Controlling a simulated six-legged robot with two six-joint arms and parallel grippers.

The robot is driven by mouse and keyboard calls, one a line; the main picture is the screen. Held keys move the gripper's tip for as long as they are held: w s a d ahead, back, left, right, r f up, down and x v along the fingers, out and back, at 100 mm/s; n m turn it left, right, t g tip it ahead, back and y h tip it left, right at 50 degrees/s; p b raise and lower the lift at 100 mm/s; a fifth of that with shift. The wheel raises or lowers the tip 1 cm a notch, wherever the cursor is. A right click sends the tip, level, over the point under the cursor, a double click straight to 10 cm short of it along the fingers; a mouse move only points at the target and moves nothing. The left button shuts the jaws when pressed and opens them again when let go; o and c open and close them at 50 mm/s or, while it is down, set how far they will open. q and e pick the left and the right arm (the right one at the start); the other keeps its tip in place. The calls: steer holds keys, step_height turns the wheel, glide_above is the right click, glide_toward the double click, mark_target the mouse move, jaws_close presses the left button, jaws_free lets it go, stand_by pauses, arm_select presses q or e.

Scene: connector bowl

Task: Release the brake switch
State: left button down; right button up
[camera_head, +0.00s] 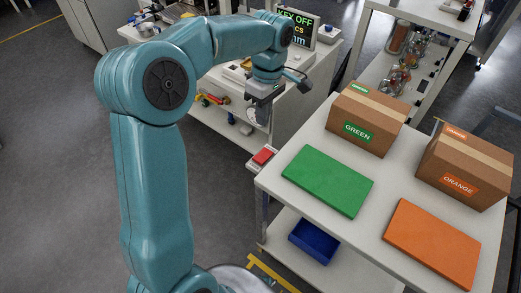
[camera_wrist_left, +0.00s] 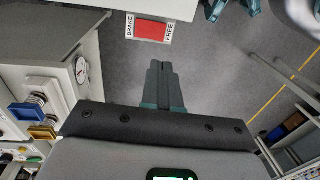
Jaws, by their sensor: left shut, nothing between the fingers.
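The brake switch (camera_head: 263,156) is a red block on a small white plate, fixed at the left corner of the white table. In the left wrist view the same switch (camera_wrist_left: 152,32) lies at the top, with BRAKE printed on its left and FREE on its right. My left gripper (camera_head: 260,117) hangs from the teal arm above and beyond the switch, apart from it. In the left wrist view its dark fingers (camera_wrist_left: 160,68) are together, empty, and point toward the switch with floor visible between. My right gripper is not in view.
The white table (camera_head: 295,207) bears a green mat (camera_head: 328,180), an orange mat (camera_head: 432,243) and two cardboard boxes, labelled GREEN (camera_head: 366,118) and ORANGE (camera_head: 464,165). A blue bin (camera_head: 314,241) sits on its lower shelf. A white workbench with a display (camera_head: 298,27) stands behind the gripper.

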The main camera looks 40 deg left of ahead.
mark_target(259, 159)
arm_select(q)
steer(key=f, duration=0.4)
steer(key=s+f, duration=0.1)
steer(key=f, duration=0.4)
steer(key=f+b, duration=0.1)
steer(key=f, duration=0.3)
steer(key=shift+s+d+f, duration=0.15)
steer(key=shift+s+f, duration=0.05)
steer(key=shift+s, duration=0.15)
steer(key=shift+f+b, duration=0.35)
steer(key=shift+s+r, duration=0.1)
steer(key=shift+w+r+p, duration=0.25)
steer(key=shift+w+p, duration=0.25)
steer(key=shift+w, duration=0.3)
